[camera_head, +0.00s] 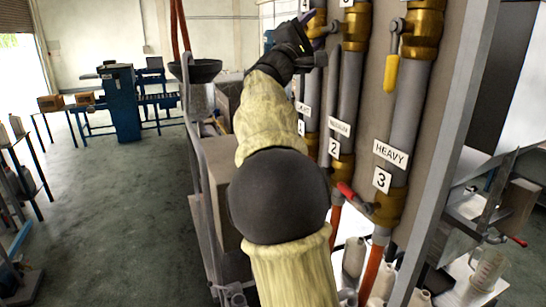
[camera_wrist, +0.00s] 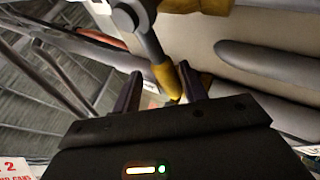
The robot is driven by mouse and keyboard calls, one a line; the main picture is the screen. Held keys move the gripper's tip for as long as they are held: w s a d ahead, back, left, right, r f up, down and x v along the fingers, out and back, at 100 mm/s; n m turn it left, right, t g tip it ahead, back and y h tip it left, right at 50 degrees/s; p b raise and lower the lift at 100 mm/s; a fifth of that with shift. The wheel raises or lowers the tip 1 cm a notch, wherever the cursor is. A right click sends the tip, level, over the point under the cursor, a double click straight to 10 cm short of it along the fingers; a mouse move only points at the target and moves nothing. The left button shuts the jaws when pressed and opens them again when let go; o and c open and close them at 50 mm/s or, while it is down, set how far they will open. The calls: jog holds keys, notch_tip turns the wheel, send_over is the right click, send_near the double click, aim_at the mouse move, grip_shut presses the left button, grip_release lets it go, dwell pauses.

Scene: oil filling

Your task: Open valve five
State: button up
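My gripper (camera_head: 314,36) is up at the top of the valve panel (camera_head: 372,105), beside the upper brass valves. In the wrist view, my gripper (camera_wrist: 160,69) has its two dark fingers apart. A valve lever with a yellow grip (camera_wrist: 165,75) and a grey arm reaches between them, nearer the right finger; I cannot tell if they touch. The upper middle brass valve (camera_head: 356,27) is close to my gripper in the head view. The upper labels are cut off, so I cannot read which valve is five.
A yellow lever (camera_head: 391,74) hangs down on the upper right valve. Pipes marked 1, 2 and HEAVY 3 (camera_head: 390,153) run down the panel. A black bowl (camera_head: 196,71) stands left. Open floor (camera_head: 120,200) lies left.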

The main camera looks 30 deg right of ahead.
jog(key=shift+s+a+f+b, duration=0.25)
jog(key=shift+a+f+b, duration=0.05)
jog(key=shift+a+f, duration=0.1)
jog(key=b+v, duration=1.1)
jog(key=v, duration=0.5)
jog(key=w+f+y, duration=0.1)
jog(key=f+y, duration=0.2)
jog(key=f, duration=0.6)
jog(key=w+d+f+n+y+b, duration=0.1)
jog(key=f+y, duration=0.2)
jog(key=f, duration=0.7)
jog(key=w+d+f+g+y+b, duration=0.1)
jog(key=f+y, duration=0.2)
jog(key=f, duration=0.7)
jog(key=shift+w+d+n+y, duration=0.2)
jog(key=shift+w+n+y, duration=0.1)
jog(key=shift+n+y, duration=0.1)
